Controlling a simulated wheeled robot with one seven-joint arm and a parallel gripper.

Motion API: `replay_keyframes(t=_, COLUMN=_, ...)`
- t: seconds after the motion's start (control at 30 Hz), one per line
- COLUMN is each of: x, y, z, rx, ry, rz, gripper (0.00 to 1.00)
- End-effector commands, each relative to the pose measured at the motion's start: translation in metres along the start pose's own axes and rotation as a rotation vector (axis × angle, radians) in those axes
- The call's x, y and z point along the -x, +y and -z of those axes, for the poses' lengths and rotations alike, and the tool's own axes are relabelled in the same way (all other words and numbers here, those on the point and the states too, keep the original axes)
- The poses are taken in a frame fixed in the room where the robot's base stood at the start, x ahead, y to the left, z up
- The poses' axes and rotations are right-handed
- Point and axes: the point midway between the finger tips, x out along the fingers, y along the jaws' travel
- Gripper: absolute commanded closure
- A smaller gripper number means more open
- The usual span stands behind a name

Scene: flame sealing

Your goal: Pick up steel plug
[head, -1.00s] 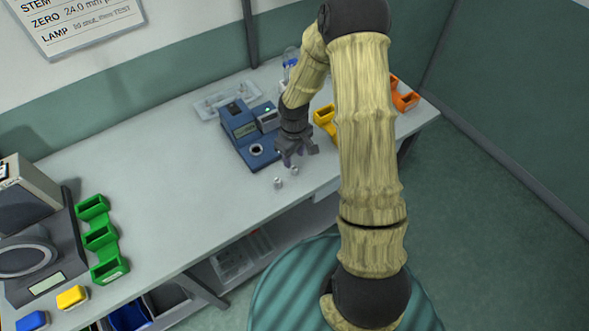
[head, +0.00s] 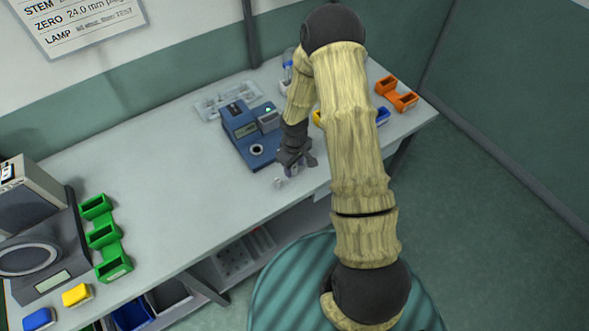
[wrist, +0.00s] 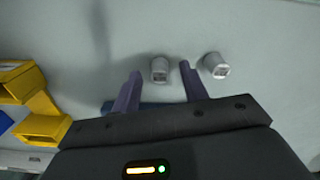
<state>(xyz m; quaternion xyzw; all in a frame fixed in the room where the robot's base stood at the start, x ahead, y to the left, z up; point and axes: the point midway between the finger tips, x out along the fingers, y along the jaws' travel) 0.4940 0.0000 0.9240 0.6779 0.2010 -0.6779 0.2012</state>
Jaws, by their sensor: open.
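Two small grey metal plugs lie on the bench; I cannot tell which one is the steel plug. In the wrist view, one plug (wrist: 159,74) is between the fingertips of my gripper (wrist: 160,68), with a gap on each side. The other plug (wrist: 215,66) is just right of the right finger. In the head view, my gripper (head: 297,165) is low over the bench near its front edge, open and holding nothing. One plug (head: 278,182) shows left of it; the other is mostly hidden by the fingers.
A blue device (head: 243,132) with a round socket stands behind my gripper. Yellow bins (wrist: 38,110) are to the left in the wrist view. Orange bins (head: 396,94) stand at the right end, green bins (head: 103,235) at the left.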

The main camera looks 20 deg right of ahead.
Motion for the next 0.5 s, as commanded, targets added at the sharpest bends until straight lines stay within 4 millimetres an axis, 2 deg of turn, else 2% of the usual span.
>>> replay_keyframes(t=0.27, x=0.0002, y=0.0000, z=0.0000, rx=0.000, ry=0.000, rz=0.000, gripper=0.56)
replay_keyframes(t=0.37, x=0.0002, y=0.0000, z=0.0000, rx=0.000, ry=0.000, rz=0.000, gripper=0.72)
replay_keyframes(t=0.5, x=0.0002, y=0.0000, z=0.0000, rx=0.000, ry=0.000, rz=0.000, gripper=0.99)
